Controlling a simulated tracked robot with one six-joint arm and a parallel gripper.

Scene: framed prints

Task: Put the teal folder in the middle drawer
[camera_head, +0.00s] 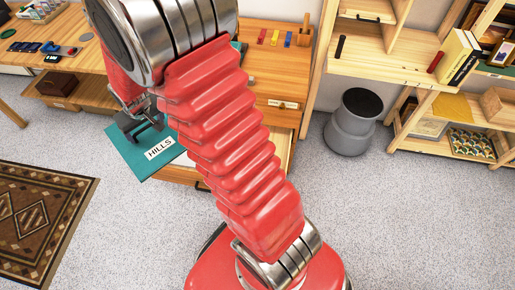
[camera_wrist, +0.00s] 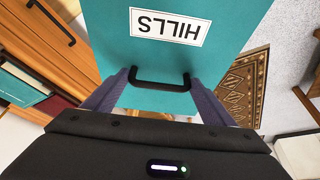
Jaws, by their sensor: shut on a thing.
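The teal folder (camera_head: 140,152) has a white label reading HILLS and a black handle. In the head view it lies out in front of the wooden drawer unit (camera_head: 272,88), partly hidden by my arm. My gripper (camera_head: 143,122) is at the folder's handle end. In the wrist view, my gripper (camera_wrist: 160,84) is shut on the handle of the teal folder (camera_wrist: 225,50), with a finger at each side. An open drawer (camera_head: 180,174) shows low beside the folder, mostly hidden by my arm. Which drawer is the middle one is unclear.
In the wrist view, a wooden front with a black handle (camera_wrist: 52,22) is at upper left, above a compartment holding teal and red items (camera_wrist: 22,88). A grey bin (camera_head: 352,123) and shelves (camera_head: 450,105) stand right. A patterned rug (camera_head: 40,215) lies left.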

